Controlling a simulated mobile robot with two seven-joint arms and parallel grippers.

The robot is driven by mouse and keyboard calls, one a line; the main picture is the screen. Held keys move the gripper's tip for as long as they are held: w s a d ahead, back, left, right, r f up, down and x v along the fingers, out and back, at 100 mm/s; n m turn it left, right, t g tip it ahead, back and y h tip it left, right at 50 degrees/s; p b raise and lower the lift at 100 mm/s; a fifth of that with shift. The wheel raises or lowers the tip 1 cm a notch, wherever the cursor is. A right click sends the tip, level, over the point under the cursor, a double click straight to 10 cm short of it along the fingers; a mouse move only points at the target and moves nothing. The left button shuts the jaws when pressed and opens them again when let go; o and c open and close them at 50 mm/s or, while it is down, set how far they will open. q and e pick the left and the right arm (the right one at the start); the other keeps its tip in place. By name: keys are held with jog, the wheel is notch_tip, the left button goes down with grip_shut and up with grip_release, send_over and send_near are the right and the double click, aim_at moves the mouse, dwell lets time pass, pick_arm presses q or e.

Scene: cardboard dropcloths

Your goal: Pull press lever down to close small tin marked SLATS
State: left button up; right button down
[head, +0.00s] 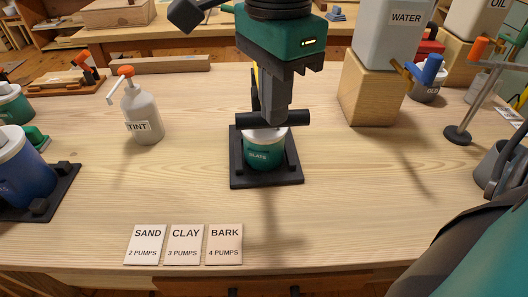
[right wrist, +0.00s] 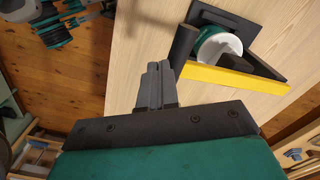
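The small green tin marked SLATS (head: 264,155) stands upright on the dark base of the press (head: 238,174), with a pale lid on top. The press has a yellow lever (right wrist: 235,75) with a dark round crossbar handle (head: 298,118), which also shows in the right wrist view (right wrist: 183,46). In the head view the handle lies across just above the lid. My right gripper (head: 276,106) points down at the handle, its grey fingers (right wrist: 160,66) together with nothing seen between them. I cannot tell if they touch the handle. My left gripper is not in view.
A TINT pump bottle (head: 143,112) stands left of the press. Label cards (head: 183,245) lie at the front edge. A WATER tank on a wooden block (head: 368,95) stands at the right. A blue tin (head: 22,172) is at far left. The table around the press is clear.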

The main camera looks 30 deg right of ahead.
jog(key=shift+s+f+b, duration=0.2)
jog(key=shift+f+b, duration=0.2)
jog(key=shift+f, duration=0.3)
jog(key=shift+a+f+b, duration=0.1)
jog(key=shift+f+b, duration=0.05)
jog(key=shift+b, duration=0.15)
jog(key=shift+r, duration=0.45)
dwell(0.6)
jog(key=shift+w+d+r+p, duration=0.15)
jog(key=shift+w+r+p, duration=0.1)
jog(key=shift+r+p, duration=0.4)
jog(key=shift+w+d+r+p, duration=0.15)
jog(key=shift+w+r+p, duration=0.05)
jog(key=shift+r+p, duration=0.4)
